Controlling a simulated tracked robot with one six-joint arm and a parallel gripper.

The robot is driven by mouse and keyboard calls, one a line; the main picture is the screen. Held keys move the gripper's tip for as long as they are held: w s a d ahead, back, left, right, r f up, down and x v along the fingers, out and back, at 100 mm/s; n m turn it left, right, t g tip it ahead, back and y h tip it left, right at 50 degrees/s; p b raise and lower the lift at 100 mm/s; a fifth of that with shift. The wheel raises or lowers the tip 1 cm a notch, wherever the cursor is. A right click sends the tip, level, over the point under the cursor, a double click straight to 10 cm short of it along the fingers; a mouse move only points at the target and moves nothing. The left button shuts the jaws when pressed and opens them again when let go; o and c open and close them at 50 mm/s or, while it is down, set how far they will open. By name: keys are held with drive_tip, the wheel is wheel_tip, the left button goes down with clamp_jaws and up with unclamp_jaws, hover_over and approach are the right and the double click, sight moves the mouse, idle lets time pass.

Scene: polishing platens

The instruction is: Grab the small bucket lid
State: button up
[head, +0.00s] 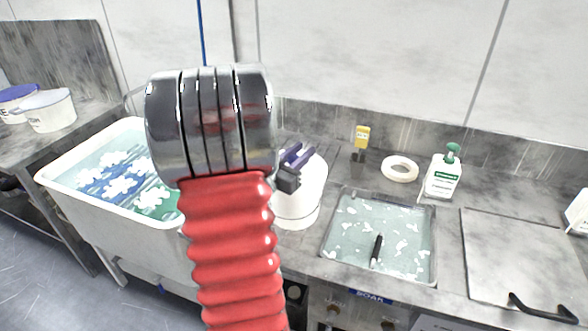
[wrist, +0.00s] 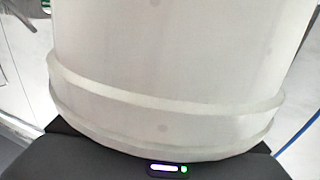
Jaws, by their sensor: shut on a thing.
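The small white bucket (head: 297,205) stands on the steel counter, just left of the square sink, partly hidden by my arm. My gripper (head: 291,170) is at its top, with dark and purple-blue parts showing there. In the wrist view the pale bucket wall (wrist: 180,45) fills the picture. A raised rim band, which looks like the small bucket lid's edge (wrist: 165,122), lies closest to the dark gripper body. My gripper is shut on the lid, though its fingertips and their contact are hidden. The lid looks seated on the bucket.
A tub of water with blue, white and green pieces (head: 62,183) stands at left. The sink (head: 345,262) holds cloudy water and a black-handled tool. White pails (head: 47,112) sit far left.

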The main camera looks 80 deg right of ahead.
drive_tip(key=shift+r, duration=0.1)
wheel_tip(320, 180, up, 10)
idle(0.8)
idle(0.4)
